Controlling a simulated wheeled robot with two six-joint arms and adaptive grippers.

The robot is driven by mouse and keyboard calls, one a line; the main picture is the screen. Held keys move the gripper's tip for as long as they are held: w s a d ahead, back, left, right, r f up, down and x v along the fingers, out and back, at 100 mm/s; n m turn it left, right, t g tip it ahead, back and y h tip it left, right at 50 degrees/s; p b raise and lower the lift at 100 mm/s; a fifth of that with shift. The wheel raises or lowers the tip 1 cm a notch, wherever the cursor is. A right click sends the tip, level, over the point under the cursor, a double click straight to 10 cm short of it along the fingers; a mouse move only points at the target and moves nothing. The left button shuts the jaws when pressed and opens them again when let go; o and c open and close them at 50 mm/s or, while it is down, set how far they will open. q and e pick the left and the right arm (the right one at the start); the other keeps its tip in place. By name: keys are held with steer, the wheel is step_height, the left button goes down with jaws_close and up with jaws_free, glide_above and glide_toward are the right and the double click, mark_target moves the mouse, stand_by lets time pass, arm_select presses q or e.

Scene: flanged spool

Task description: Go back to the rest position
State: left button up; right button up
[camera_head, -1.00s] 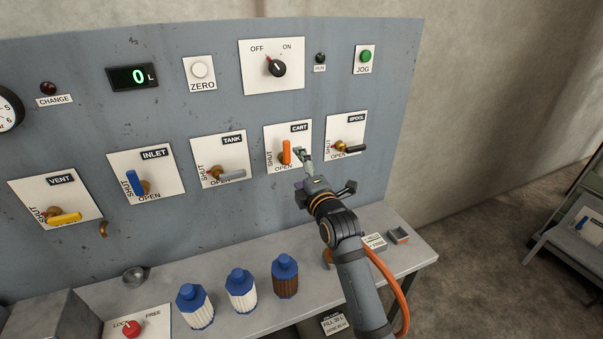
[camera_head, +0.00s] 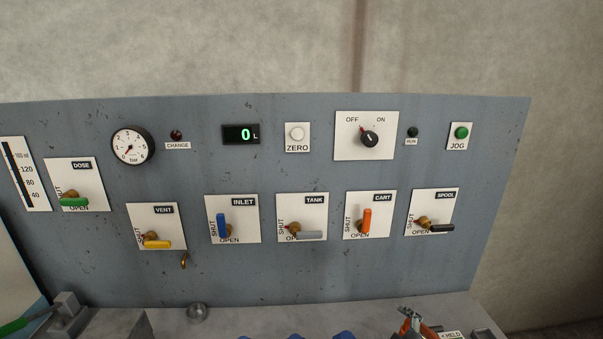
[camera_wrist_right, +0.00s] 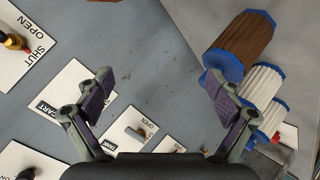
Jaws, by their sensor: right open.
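My right gripper (camera_wrist_right: 158,92) is open in the right wrist view, with nothing between its fingers. Behind it are the panel and the CART plate (camera_wrist_right: 62,92), partly covered by one finger. The orange CART lever (camera_head: 366,220) stands upright. The black SPOOL lever (camera_head: 441,228) and grey TANK lever (camera_head: 309,235) lie sideways. My left gripper is not seen.
The blue INLET lever (camera_head: 221,225) is upright; the yellow VENT lever (camera_head: 157,244) and green DOSE lever (camera_head: 74,202) lie sideways. The OFF/ON knob (camera_head: 369,138) sits above. The counter (camera_head: 245,134) reads 0.

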steer(key=s+d+f+m+g+h, duration=0.1)
steer(key=s+f+m+g, duration=0.4)
steer(key=s, duration=0.5)
steer(key=s+d+f+m+g, duration=0.1)
steer(key=s+f+m+g, duration=0.2)
steer(key=s+f+m, duration=0.35)
steer(key=s+d+f+n, duration=0.1)
steer(key=s+f, duration=0.1)
steer(key=f, duration=1)
steer(key=s+d+f+n, duration=0.1)
steer(key=s+d+f, duration=0.1)
steer(key=f, duration=1)
steer(key=s+d+f+g, duration=0.1)
steer(key=s+f+g, duration=0.1)
steer(key=s+f, duration=1.5)
steer(key=shift+s+f+m, duration=0.15)
steer(key=shift+s+m, duration=0.2)
steer(key=shift+s, duration=0.85)
